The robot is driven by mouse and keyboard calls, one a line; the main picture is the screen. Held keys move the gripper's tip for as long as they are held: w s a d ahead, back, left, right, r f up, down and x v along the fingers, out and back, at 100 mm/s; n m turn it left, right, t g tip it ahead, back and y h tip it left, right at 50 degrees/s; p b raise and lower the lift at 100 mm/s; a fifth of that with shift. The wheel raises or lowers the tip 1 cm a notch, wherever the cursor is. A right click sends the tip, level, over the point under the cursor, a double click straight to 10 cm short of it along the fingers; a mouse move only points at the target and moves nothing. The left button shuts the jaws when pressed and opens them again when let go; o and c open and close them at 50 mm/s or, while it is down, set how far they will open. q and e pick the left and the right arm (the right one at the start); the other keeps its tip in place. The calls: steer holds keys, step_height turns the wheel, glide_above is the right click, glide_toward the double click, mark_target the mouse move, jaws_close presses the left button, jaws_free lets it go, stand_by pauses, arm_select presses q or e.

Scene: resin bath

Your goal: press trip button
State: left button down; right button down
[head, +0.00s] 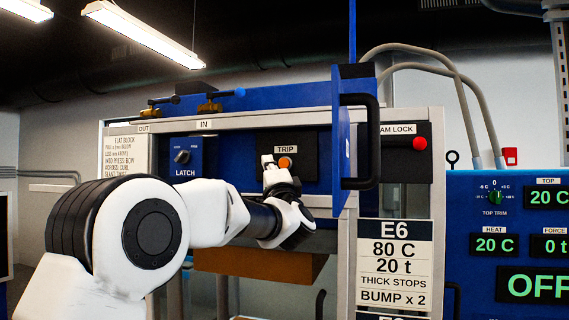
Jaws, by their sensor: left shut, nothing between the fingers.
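The trip button (286,163) is orange and sits on a dark plate under a "TRIP" label on the blue panel. My left gripper (267,160) is shut and empty, its fingertips pointing up just left of the button. In this view the fingertips overlap the dark plate beside the button; I cannot tell whether they touch anything. The lower part of the plate is hidden behind the gripper. My right gripper is not in view.
A latch knob (182,156) is left of the button. A blue door (341,150) with a black handle (373,140) stands open to the right, near the gripper. A red button (420,143) and a control panel (480,270) are further right.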

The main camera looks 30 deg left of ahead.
mark_target(281, 165)
arm_select(q)
steer(key=w+p, duration=0.2)
steer(key=w+a+p, duration=0.1)
steer(key=w+p, duration=0.2)
steer(key=w, duration=0.2)
steer(key=shift+a+r+p, duration=0.25)
steer(key=shift+a+p, duration=0.05)
steer(key=shift+p, duration=0.1)
steer(key=shift+w+a+f+p, duration=0.15)
steer(key=shift+w+a+p, duration=0.05)
steer(key=shift+w+p, duration=0.25)
steer(key=shift+f, duration=0.1)
stand_by(0.4)
steer(key=shift+w+p, duration=0.4)
steer(key=shift+p, duration=0.2)
steer(key=shift+a, duration=0.1)
